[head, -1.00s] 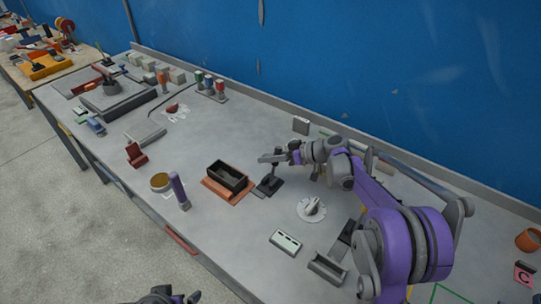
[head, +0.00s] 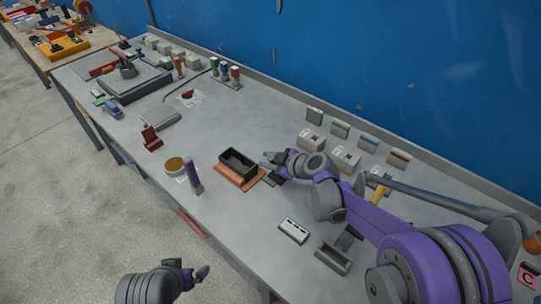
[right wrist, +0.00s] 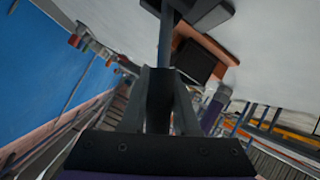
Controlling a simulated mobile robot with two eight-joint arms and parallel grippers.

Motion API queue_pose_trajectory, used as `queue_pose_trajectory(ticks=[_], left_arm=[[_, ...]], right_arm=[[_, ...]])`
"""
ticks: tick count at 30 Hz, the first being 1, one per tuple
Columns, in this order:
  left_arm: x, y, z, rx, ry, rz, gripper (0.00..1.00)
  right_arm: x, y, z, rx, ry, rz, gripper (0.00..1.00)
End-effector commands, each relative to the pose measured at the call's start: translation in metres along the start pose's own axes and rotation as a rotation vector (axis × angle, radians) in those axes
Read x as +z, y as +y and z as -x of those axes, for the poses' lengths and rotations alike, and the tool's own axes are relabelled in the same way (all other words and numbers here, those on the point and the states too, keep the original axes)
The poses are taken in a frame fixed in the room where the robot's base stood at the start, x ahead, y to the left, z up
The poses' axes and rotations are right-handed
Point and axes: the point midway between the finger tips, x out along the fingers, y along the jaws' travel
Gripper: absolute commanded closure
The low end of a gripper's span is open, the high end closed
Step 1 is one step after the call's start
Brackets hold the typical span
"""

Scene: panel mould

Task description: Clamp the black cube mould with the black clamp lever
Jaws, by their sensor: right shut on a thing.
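The black cube mould (head: 237,165) sits on an orange base plate (head: 240,182) in the middle of the bench in the head view. It is an open-topped box. In the right wrist view the mould (right wrist: 194,62) shows partly behind the lever. The black clamp lever (right wrist: 166,38) runs up from between my right fingers in that view. My right gripper (head: 271,157) is shut on the lever just right of the mould, and partly hides the clamp in the head view. My left gripper (head: 190,271) is open and empty at the bottom of the head view.
A purple cylinder (head: 194,176) and a round tan-topped pot (head: 174,165) stand left of the mould. A grey-green block (head: 293,230) and an open grey tray (head: 332,260) lie in front of my right arm. Several small blocks line the back.

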Motion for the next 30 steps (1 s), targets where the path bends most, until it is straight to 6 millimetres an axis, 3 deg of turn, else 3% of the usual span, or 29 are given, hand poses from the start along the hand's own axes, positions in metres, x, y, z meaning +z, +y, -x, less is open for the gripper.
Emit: queue_pose_trajectory(ticks=[21, 22, 27, 30], left_arm=[[0.0003, 0.0, -0.0003, 0.0, 0.0, 0.0, 0.0], [0.0003, 0.0, -0.0004, 0.0, 0.0, 0.0, 0.0], [0.0004, 0.0, -0.0003, 0.0, 0.0, 0.0, 0.0], [0.0003, 0.0, -0.0003, 0.0, 0.0, 0.0, 0.0]], right_arm=[[0.0003, -0.0081, -0.0018, 0.036, -0.016, 0.072, 1.0], [0.0003, -0.0082, -0.0018, 0.035, -0.016, 0.072, 0.69], [0.0003, -0.0078, -0.0018, 0.036, -0.016, 0.071, 0.41], [0.0002, -0.0075, -0.0017, 0.037, -0.016, 0.07, 0.41]])
